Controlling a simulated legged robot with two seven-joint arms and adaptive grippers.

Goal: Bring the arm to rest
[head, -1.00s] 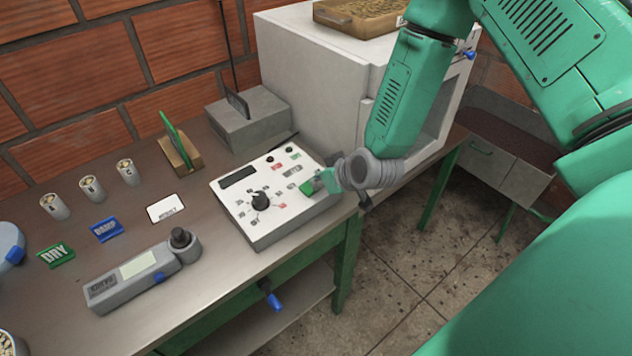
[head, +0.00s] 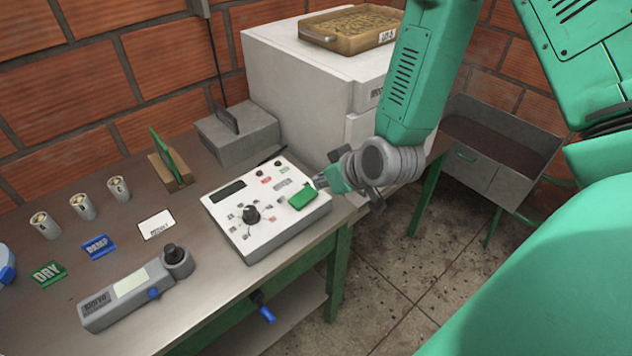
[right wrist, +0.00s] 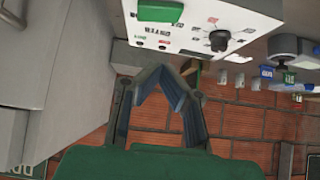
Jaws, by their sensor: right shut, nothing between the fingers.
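My right arm comes in from the upper right in the head view. Its right gripper (head: 324,181) is just beyond the right edge of the white control box (head: 225,210), close to a green block (head: 302,196) on the box's top. In the right wrist view the gripper (right wrist: 160,74) has its fingertips together and nothing between them. The green block (right wrist: 160,10) and the dark knob (right wrist: 219,40) show ahead of the fingertips, and a gap shows between fingers and block. My left gripper is not in view.
The control box stands on a metal bench (head: 215,285). A white cabinet (head: 300,80) with a wooden tray (head: 352,27) on top stands behind the gripper. Open floor (head: 385,270) shows right of the bench.

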